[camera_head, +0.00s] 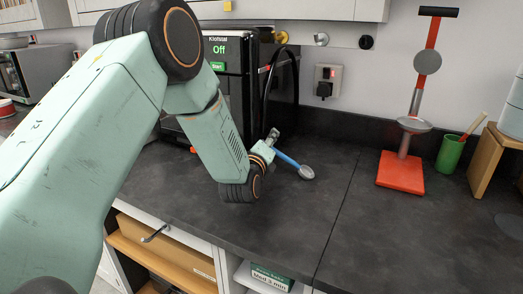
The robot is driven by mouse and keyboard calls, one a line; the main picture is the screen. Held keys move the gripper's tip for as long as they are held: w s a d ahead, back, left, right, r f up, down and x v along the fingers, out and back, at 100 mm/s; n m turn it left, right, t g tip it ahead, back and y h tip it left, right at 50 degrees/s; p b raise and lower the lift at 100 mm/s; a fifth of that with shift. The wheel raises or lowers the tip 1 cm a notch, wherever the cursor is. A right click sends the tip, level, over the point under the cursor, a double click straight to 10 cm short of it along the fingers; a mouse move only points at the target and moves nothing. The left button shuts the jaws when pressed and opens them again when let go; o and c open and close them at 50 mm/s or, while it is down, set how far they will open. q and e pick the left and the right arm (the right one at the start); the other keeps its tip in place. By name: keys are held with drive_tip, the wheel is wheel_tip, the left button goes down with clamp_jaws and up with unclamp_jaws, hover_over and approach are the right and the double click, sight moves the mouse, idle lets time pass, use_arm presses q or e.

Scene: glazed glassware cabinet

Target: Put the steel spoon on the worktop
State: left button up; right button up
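The steel spoon (306,172) has a blue handle and a round grey bowl. It shows just right of the picture's middle, with its bowl toward the right. My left gripper (271,147) is at the end of the blue handle and appears shut on it; its fingers are small and partly hidden by my wrist. The spoon is low over the dark grey worktop (290,217); I cannot tell whether its bowl touches the surface. My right gripper is not in view.
A red-based stand with a metal dish (400,172) is on the right, beside a green cup (450,154) and a wooden block (486,160). A black machine (230,95) stands behind my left arm. The worktop's front middle is clear.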

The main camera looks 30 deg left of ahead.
use_arm(q)
drive_tip(key=v, duration=0.7)
drive_tip(key=shift+s+d, duration=0.15)
drive_tip(key=shift+p, duration=0.4)
